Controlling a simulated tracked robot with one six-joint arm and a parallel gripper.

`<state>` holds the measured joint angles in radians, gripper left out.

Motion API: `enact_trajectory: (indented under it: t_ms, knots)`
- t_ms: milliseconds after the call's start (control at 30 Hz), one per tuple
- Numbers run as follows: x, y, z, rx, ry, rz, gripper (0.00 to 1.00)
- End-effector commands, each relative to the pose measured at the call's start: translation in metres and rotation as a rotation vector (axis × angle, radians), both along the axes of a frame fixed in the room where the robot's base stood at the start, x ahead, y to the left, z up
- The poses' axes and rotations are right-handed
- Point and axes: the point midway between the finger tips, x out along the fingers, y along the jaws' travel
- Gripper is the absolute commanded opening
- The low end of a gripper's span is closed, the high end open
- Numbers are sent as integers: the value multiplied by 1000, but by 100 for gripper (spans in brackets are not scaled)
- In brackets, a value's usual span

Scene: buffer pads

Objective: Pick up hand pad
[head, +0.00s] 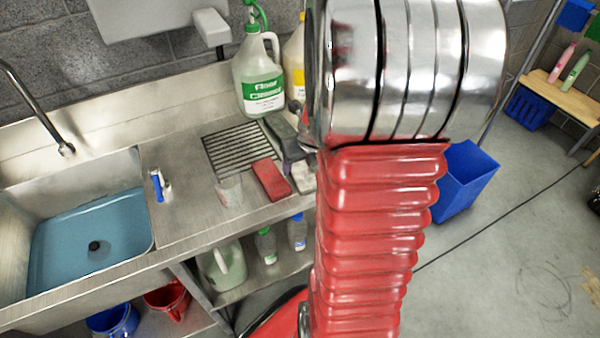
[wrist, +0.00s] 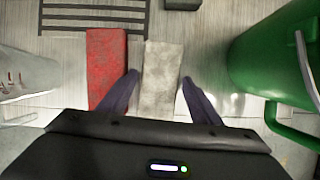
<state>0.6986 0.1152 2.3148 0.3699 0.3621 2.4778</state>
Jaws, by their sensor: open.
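Two hand pads lie side by side on the steel counter, a red pad (head: 270,180) and a whitish pad (head: 303,177). The wrist view shows the red pad (wrist: 106,65) on the left and the whitish pad (wrist: 161,75) in the middle. My gripper (wrist: 160,78) is open, its two dark fingers on either side of the whitish pad. The left finger is over the gap between the pads, close to the red one. I cannot tell the height of the fingertips above the counter. In the head view my arm hides much of the gripper area.
A translucent cup (head: 229,190) stands left of the red pad. A green container with a handle (wrist: 270,60) is close on the right in the wrist view. A drain grate (head: 240,147) and a large jug (head: 258,75) are behind. The sink (head: 90,240) is left.

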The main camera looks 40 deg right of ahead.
Motion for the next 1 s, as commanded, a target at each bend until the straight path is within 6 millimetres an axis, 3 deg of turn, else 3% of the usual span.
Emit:
enact_trajectory:
  t_ms: [667, 1000]
  knots:
    - [2, -1, -5, 0, 0, 0, 57]
    - [2, -1, -5, 0, 0, 0, 33]
